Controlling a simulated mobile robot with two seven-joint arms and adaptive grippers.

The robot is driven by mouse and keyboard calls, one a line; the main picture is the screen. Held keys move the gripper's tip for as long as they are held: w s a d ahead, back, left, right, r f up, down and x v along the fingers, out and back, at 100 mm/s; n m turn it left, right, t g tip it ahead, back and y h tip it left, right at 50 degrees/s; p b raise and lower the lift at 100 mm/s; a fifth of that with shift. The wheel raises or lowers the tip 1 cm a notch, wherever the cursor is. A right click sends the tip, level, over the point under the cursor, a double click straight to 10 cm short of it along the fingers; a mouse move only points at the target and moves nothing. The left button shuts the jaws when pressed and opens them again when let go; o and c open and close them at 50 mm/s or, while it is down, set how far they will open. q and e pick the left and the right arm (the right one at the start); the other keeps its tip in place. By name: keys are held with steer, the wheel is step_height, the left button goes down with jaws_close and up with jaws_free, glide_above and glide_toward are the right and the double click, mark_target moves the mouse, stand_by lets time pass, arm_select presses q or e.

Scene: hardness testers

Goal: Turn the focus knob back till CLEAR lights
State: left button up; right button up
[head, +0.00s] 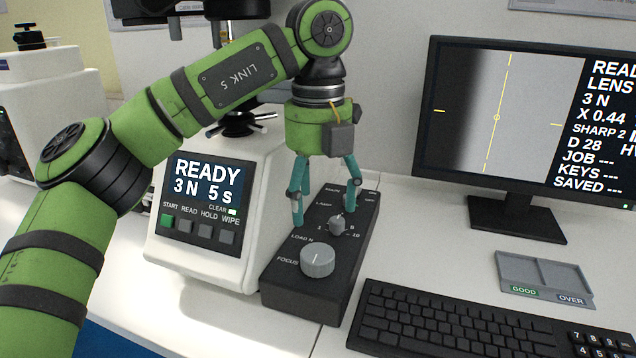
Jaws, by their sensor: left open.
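The focus knob (318,262) is a grey round knob at the near end of the dark control box (285,285), beside the printed word FOCUS. My left gripper (325,217) is open, pointing down over the box behind the focus knob. Nothing is held. The tester's panel (206,190) reads READY, 3 N, 5 s. The CLEAR lamp (232,211) beside its label looks bright and pale. My right gripper is out of view.
A monitor (500,120) at the right shows a grey picture with a yellow cross and SHARP 2. A black keyboard (450,325) lies right of the box. A grey tray (545,275) marked GOOD and OVER lies behind it. The tester's white body (255,200) stands close left of the box.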

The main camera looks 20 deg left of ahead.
arm_select(q)
step_height(320, 180, up, 2)
steer(key=shift+r, duration=0.1)
stand_by(1.3)
